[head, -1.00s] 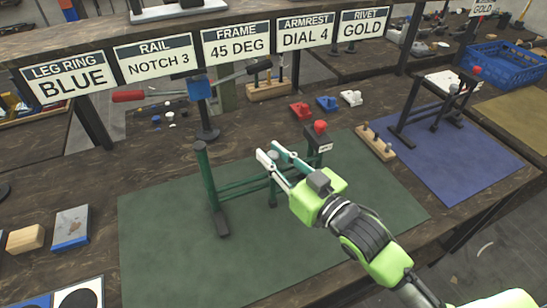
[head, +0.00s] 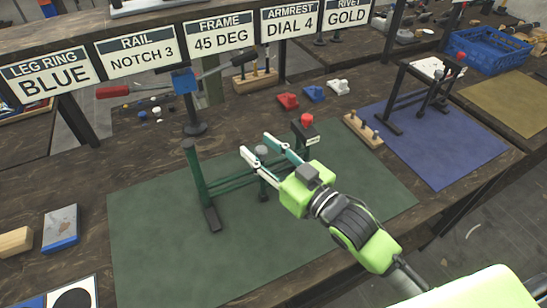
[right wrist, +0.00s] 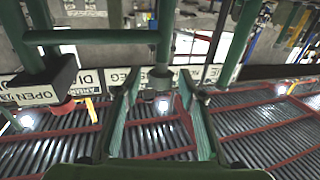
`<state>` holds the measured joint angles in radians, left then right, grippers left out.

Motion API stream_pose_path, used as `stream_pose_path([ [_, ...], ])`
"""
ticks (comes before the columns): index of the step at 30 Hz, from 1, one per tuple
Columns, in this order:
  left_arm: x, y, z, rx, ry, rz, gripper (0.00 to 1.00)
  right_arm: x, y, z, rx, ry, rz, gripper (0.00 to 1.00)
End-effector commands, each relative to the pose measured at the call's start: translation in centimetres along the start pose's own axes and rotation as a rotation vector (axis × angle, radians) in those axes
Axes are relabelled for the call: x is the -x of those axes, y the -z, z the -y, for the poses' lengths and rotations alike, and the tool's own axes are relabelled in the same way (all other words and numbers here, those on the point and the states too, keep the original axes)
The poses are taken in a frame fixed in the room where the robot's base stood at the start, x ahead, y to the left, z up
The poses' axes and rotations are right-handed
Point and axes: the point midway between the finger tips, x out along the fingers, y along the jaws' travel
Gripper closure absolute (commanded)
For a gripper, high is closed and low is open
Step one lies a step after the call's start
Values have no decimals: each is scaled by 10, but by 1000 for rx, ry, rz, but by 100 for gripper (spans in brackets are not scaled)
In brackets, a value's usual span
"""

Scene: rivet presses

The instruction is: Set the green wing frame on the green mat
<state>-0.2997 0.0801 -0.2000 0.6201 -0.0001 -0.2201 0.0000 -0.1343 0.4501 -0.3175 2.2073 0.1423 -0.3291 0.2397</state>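The green wing frame (head: 200,180) stands on the green mat (head: 150,245), its left post upright with a dark foot on the mat. Green rails run right toward a dark block with a red knob (head: 306,120). My right gripper (head: 257,145) is open at the middle of the frame, with a grey-topped post (head: 261,151) between or just beyond its fingertips. In the right wrist view the fingers are spread, and the post (right wrist: 161,80) shows between them. Contact cannot be told. The gripper partly hides the right part of the frame. My left gripper is not in view.
A blue mat (head: 440,150) with a dark frame lies to the right. A wooden peg block (head: 362,131) stands between the mats. Red, blue and white clamps lie behind. A blue-headed stand (head: 190,100) and the sign row stand at the back.

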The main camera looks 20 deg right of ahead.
Motion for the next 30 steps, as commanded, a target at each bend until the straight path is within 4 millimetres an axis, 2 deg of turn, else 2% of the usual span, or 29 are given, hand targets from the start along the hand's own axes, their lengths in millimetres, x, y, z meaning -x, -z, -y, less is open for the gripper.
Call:
stream_pose_path([
  [5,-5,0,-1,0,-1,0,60,21,-3,0,0,0,4,63],
  [18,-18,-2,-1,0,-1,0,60,92,-3,1,1,1,4,63],
  [24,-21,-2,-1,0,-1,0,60,111,-2,0,-1,0,3,63],
  [30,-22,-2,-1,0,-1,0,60,119,-1,0,-1,1,2,63],
])
